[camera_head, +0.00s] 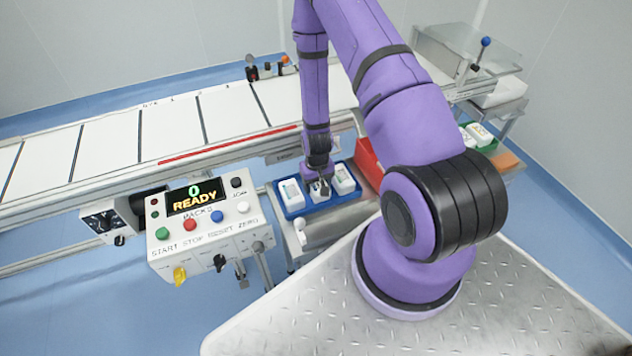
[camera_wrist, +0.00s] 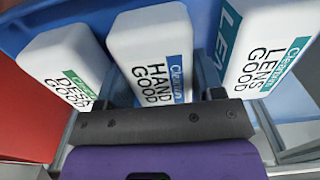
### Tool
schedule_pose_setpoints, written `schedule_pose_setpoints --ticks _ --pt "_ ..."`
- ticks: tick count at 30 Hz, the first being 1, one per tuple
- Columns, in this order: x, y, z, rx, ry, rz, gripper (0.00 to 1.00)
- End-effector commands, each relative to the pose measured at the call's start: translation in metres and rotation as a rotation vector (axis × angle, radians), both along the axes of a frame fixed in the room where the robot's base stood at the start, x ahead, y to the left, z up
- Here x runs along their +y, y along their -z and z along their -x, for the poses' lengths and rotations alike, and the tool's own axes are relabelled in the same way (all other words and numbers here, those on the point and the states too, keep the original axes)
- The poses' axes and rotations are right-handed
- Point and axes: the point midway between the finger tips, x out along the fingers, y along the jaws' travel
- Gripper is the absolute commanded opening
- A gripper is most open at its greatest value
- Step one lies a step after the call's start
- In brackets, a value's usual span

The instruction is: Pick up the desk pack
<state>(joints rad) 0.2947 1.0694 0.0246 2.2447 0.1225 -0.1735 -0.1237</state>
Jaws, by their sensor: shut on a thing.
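The desk pack, a white pack labelled DESK GOOD with a green patch (camera_wrist: 68,72), is at the left of the wrist view. It is the rightmost pack in the head view (camera_head: 343,178). In the head view, my gripper (camera_head: 319,184) points down over the middle of the blue tray (camera_head: 331,203). Whether the hand pack is raised off the tray floor I cannot tell. The desk pack is beside my gripper, outside the fingers.
A lens pack (camera_wrist: 268,55) stands on the other side of the hand pack. A red box (camera_head: 368,162) is right of the tray. A control panel (camera_head: 205,222) reading READY stands left. The conveyor (camera_head: 110,142) runs behind; a green tray (camera_head: 486,145) is far right.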

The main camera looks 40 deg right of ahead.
Motion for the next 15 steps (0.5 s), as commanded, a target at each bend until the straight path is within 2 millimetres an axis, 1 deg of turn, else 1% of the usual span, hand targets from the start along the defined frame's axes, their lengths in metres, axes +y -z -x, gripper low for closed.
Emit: schedule_pose_setpoints --ticks 4,5,6,8,15 --pt "-0.0001 0.0026 -0.0002 0.0 0.0 0.0 0.3" --pt "-0.0002 0.0029 -0.0003 0.0 0.0 0.0 0.64" --pt "-0.0002 0.0025 -0.0004 -0.001 0.0 0.0 0.73" --pt "-0.0002 0.0024 -0.0004 -0.001 0.0 0.0 0.87" --pt "-0.0002 0.0024 -0.0003 0.0 0.0 0.0 0.87"
